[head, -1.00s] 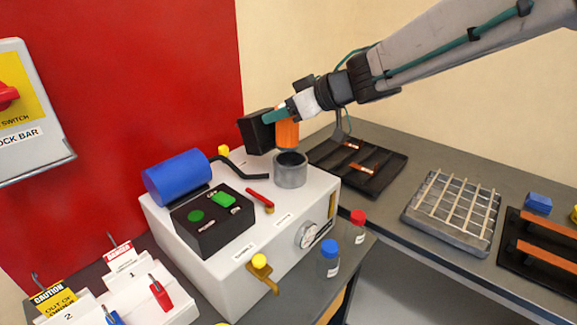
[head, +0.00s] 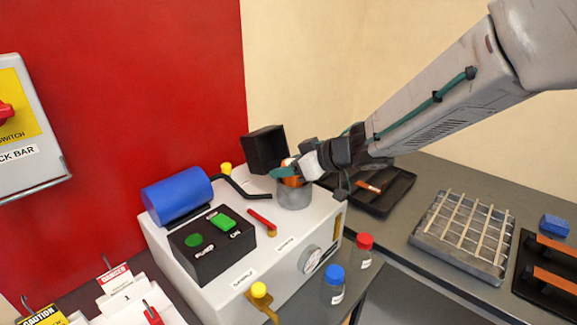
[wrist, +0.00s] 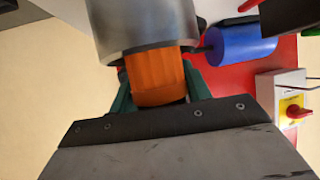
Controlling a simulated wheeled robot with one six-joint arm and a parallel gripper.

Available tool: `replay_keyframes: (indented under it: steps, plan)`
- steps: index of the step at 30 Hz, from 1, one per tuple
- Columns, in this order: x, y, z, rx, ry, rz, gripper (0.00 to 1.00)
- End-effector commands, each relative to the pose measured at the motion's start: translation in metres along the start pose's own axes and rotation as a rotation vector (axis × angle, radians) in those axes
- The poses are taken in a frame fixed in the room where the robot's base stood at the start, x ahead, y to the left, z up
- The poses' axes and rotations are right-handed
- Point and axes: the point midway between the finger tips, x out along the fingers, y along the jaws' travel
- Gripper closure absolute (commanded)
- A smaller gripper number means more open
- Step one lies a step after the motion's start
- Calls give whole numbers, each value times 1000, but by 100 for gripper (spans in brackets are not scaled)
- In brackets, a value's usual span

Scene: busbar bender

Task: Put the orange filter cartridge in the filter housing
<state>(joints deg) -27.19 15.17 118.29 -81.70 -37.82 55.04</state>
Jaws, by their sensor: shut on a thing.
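The orange filter cartridge (wrist: 156,76) is held between the green fingers of my gripper (wrist: 158,92) in the wrist view. My gripper (head: 286,173) is shut on it at the mouth of the filter housing. The filter housing (head: 294,194) is a grey metal cup on top of the white machine. It also shows in the wrist view (wrist: 145,25), with the far end of the cartridge at or inside its rim. In the head view the cartridge (head: 292,180) shows only as a small orange patch above the rim. How deep it sits is hard to tell.
The white machine (head: 231,270) carries a blue motor (head: 177,199), a black button box (head: 211,243), a red lever (head: 261,220) and a black box (head: 265,149) behind the housing. Blue-capped (head: 333,287) and red-capped (head: 362,252) bottles stand in front. A black tray (head: 388,200) lies behind at right.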

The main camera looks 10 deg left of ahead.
Motion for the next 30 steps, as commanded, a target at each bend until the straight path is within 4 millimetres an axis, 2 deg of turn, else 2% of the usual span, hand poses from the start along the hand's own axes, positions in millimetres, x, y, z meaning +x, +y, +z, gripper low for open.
replay_keyframes:
  steps: [8, 9, 11, 22, 26, 30]
  plan:
    - [1, 1, 3, 2, 0, 1, 79]
    - [1, 1, 3, 1, 0, 1, 44]
    - [0, 1, 3, 1, 0, 1, 30]
    - [-4, 2, -1, 0, 1, 3, 30]
    - [-24, 2, -1, 1, 2, 5, 30]
    - [-55, 2, -1, 0, 2, 6, 30]
